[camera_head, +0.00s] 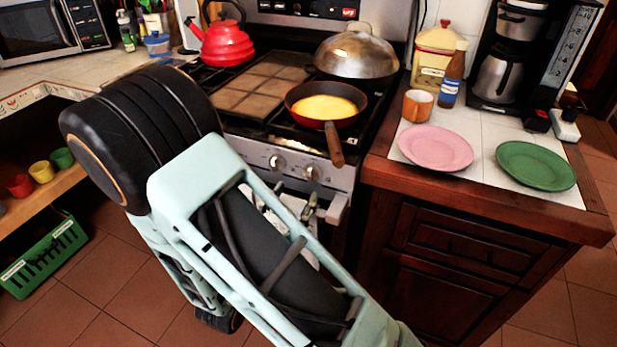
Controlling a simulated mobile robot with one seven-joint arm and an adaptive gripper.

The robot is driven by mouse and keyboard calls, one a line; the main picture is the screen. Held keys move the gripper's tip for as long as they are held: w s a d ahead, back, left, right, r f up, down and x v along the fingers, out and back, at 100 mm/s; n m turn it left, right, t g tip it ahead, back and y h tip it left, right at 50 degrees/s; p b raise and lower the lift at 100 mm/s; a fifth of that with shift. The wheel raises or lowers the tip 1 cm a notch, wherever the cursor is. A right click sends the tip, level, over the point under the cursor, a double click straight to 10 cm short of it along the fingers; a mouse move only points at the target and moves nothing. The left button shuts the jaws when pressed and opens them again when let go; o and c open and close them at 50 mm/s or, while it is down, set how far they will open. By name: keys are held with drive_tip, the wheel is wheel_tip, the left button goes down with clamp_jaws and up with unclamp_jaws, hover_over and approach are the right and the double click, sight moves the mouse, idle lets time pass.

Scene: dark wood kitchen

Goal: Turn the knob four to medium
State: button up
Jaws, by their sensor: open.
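The stove's front panel (295,164) shows two silver round knobs, a left one (277,162) and a right one (312,173). The panel continues left behind my arm, so any knobs there are hidden. I cannot tell which knob is number four or read any setting marks. My arm, black and pale mint, fills the left and middle foreground, in front of the stove.
A red pan (304,119) with yellow food sits on the stove, its handle (335,146) jutting over the front edge near the right knob. A domed lid (356,54) and red kettle (222,43) stand behind. Pink (435,147) and green plates (535,166) lie on the right counter.

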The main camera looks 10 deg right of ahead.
sight(309, 175)
drive_tip(key=x, duration=0.7)
drive_tip(key=shift+w+d, duration=0.2)
drive_tip(key=shift+c, duration=0.4)
drive_tip(key=c, duration=1.1)
